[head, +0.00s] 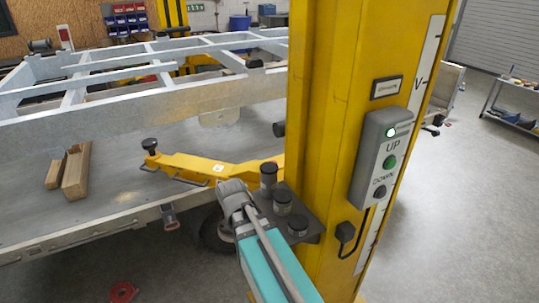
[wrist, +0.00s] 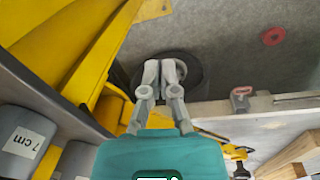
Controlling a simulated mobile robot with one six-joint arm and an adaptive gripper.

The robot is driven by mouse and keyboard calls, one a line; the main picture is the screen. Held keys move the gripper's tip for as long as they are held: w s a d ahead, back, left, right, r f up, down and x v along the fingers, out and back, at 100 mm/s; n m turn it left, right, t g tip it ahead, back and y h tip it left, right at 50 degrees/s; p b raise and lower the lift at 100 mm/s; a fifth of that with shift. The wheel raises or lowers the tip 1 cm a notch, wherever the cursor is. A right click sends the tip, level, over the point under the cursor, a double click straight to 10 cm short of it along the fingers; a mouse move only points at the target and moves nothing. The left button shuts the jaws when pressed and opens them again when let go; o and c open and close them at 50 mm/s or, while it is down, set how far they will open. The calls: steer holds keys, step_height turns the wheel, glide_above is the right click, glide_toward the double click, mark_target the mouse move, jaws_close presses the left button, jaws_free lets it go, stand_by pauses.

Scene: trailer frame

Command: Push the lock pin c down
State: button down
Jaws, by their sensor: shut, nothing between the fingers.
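My gripper (head: 232,187) is shut and empty in the head view, beside the yellow lift arm (head: 215,167). It appears left of the cylinder rack. In the wrist view my gripper (wrist: 165,72) has its fingertips together, in front of a dark tyre (wrist: 194,82) in the picture. I cannot make out a pin marked c in either view. A lift arm with a white label carries a black pad (head: 150,146) at its far end. The arm's inner end near the column is partly hidden by the column and rack.
The yellow column (head: 325,120) bears an UP/DOWN control box (head: 381,160). A rack (head: 310,230) with several grey cylinders stands close to my gripper; one cylinder (wrist: 24,140) reads "7 cm". The trailer frame (head: 130,118) and wooden blocks (head: 75,171) lie left.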

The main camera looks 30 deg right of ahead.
steer(key=w+d+r+m+h+p, duration=0.4)
steer(key=w+d+r+m+p, duration=0.2)
steer(key=w+r, duration=0.3)
steer(key=w+d+r+m+h+p, duration=0.3)
steer(key=w+d+r+m+p, duration=0.3)
steer(key=w, duration=0.6)
step_height(320, 180, up, 4)
steer(key=d+m, duration=0.2)
steer(key=m, duration=0.1)
steer(key=shift+w+r+h+p, duration=0.15)
steer(key=shift+r+h+p, duration=0.1)
steer(key=shift+h+p, duration=0.15)
steer(key=shift+d+f, duration=0.1)
steer(key=shift+f, duration=0.1)
steer(key=b+x, duration=0.7)
steer(key=x, duration=0.2)
steer(key=shift+w+d+f, duration=0.15)
steer(key=shift+w+f, duration=0.05)
steer(key=shift+f, duration=0.1)
steer(key=shift+d+f+b, duration=0.1)
steer(key=shift+f+b, duration=0.2)
steer(key=shift+b, duration=0.15)
steer(key=shift+f+b, duration=1.55)
steer(key=shift+b, duration=0.05)
steer(key=shift+f, duration=0.1)
